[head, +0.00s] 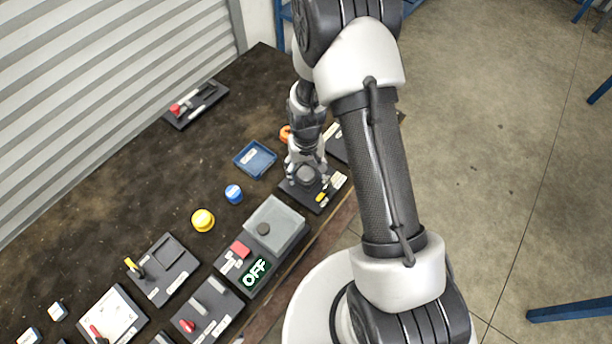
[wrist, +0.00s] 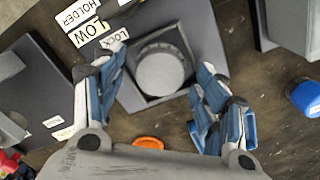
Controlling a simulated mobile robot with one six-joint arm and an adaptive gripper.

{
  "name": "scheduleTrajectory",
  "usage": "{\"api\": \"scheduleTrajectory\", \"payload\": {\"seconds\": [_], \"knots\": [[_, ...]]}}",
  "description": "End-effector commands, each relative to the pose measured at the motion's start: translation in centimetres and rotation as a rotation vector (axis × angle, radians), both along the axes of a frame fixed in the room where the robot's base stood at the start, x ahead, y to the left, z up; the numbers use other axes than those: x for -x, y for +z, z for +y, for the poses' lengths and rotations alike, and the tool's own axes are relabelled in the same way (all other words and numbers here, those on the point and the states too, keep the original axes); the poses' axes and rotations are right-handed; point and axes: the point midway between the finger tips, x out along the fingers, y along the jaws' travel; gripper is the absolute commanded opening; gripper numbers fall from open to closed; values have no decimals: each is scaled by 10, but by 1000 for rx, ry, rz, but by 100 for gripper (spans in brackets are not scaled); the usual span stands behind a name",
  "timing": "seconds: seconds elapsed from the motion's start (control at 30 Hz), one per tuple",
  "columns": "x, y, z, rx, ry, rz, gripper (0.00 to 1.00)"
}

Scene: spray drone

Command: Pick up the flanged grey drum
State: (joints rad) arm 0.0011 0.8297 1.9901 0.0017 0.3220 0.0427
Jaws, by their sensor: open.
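The flanged grey drum (wrist: 160,72) sits in a dark square holder (wrist: 130,98) in the wrist view, its round top facing my camera. The labels beside it read HOLDER, LOW and LOCK. In the head view the drum (head: 306,175) shows just below my gripper, on a dark base plate near the table's right edge. My gripper (wrist: 163,66) is open, with one blue-and-white finger on each side of the drum. I cannot tell whether the fingers touch it. My gripper (head: 306,168) partly hides the holder in the head view.
A grey box (head: 274,224) with an OFF display (head: 255,272) stands close by. A blue puck (head: 233,193), a yellow puck (head: 203,220) and a blue tray (head: 254,158) lie left of my gripper. An orange piece (wrist: 148,142) is near my gripper. The table's upper left is mostly clear.

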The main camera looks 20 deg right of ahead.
Motion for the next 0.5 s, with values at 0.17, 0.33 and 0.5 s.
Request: {"api": "scheduleTrajectory", "payload": {"seconds": [0.17, 0.33, 0.5], "knots": [[0, 1, 0, 0, 0, -1, 63], [0, 1, 0, 0, 1, 0, 52], [0, 1, 0, 0, 1, 0, 40]]}}
